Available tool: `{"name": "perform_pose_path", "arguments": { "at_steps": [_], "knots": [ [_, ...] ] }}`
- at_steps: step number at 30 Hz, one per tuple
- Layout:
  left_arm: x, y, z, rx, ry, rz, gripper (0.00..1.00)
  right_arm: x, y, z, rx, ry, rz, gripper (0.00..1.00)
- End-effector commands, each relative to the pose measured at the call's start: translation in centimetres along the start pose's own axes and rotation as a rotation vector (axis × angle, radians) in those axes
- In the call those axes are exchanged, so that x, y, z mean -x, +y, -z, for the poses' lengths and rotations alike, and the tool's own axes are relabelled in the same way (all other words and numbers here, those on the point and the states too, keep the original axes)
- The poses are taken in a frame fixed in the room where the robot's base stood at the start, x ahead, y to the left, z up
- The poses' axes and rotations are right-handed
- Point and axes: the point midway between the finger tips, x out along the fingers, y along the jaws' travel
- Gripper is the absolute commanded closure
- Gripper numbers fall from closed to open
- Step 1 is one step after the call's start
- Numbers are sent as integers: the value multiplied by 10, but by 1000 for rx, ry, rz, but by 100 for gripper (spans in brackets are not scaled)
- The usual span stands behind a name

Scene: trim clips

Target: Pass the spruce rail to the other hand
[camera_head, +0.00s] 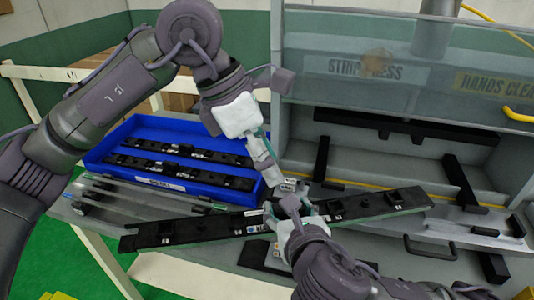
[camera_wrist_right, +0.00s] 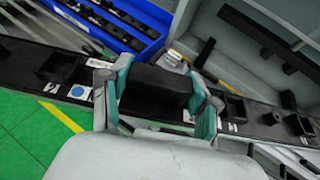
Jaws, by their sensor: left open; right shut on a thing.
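A long black rail (camera_head: 180,234), taken here as the spruce rail, spans the middle of the head view, its left end nearer the bottom. It carries raised black blocks and small white labels; in the right wrist view a round blue sticker (camera_wrist_right: 78,92) shows on it. My right gripper (camera_head: 292,208) is shut on the rail near its middle, with its fingers on either side of a black block (camera_wrist_right: 160,85) in the wrist view. My left gripper (camera_head: 268,174) is open, pointing down just behind the rail's middle. Its fingertips are partly hidden; I cannot tell whether they touch the rail.
A blue tray (camera_head: 105,146) with similar black rails stands behind at left. A grey press (camera_head: 350,120) with signs stands at right, with black bars on its bed. A grey work surface (camera_head: 110,210) lies below the tray. Green floor shows at lower left.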

Motion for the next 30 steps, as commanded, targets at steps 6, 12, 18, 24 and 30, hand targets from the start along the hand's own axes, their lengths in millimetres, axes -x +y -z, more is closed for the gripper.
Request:
{"name": "perform_pose_path", "arguments": {
  "at_steps": [6, 12, 18, 24, 30],
  "knots": [
    [-10, 7, -1, -27, 29, -61, 48, 0, 0, -1, -1, -2, 0, 87],
    [-45, 8, -1, -27, 28, -57, 48, 0, 0, -1, -1, -2, 0, 87],
    [-82, 10, 0, -25, 27, -56, 48, 0, 0, -1, -1, -2, -1, 87],
    [-108, 12, 1, -25, 26, -57, 48, 0, 0, -1, -1, -2, -1, 87],
    [-117, 13, 1, -25, 24, -59, 48, 0, 0, -1, -1, -2, 0, 87]
  ]
}}
